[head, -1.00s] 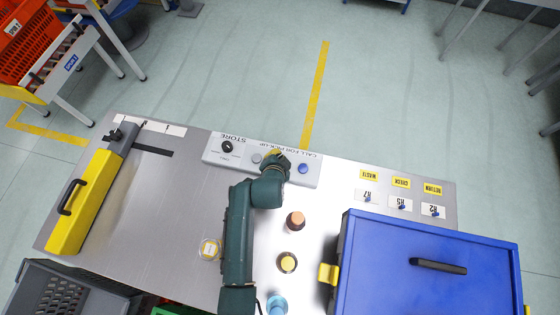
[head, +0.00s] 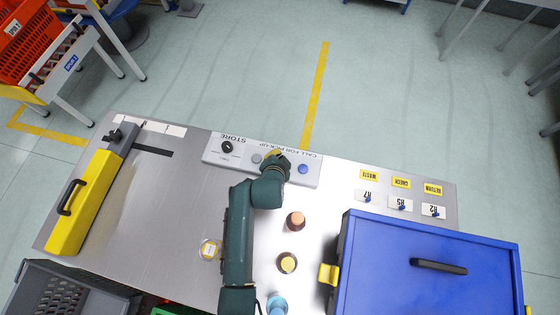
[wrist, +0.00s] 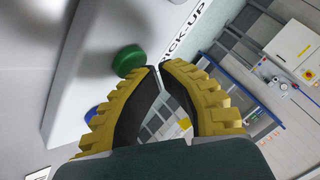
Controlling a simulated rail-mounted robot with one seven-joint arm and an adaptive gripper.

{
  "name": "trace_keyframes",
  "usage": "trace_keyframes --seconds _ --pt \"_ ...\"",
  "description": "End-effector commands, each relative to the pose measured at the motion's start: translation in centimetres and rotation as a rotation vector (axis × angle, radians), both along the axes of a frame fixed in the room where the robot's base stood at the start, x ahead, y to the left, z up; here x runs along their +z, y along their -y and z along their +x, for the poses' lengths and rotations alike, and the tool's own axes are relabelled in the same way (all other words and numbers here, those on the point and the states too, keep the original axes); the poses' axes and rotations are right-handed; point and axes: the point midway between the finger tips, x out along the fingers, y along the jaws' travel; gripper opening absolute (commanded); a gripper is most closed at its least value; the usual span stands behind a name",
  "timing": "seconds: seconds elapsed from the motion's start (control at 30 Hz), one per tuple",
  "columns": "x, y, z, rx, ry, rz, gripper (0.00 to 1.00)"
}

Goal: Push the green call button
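The green call button (wrist: 128,60) shows in the wrist view as a round green cap standing out from the pale control panel (wrist: 95,35). My gripper (wrist: 158,67) has its yellow and black fingers brought together at the tips. The tips are just beside the green button at its edge; I cannot tell whether they touch it. Nothing shows between the fingers. In the head view my gripper (head: 273,154) is over the control panel (head: 213,148), between a grey button and a blue one, and it hides the green button.
The panel also has a black knob (head: 226,147), a grey button (head: 257,158) and a blue button (head: 303,169). Several bottles, one with an orange-brown cap (head: 296,220), stand right of my arm.

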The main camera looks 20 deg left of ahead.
Motion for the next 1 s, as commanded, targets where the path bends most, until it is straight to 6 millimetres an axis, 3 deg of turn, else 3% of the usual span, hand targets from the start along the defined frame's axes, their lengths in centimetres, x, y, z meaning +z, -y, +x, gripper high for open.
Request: trace_keyframes --seconds 0.43,1.0 --pt "-0.8 0.0 0.0 0.0 -0.001 0.0 0.0" --pt "0.6 0.0 -0.1 0.0 0.0 0.0 0.0"
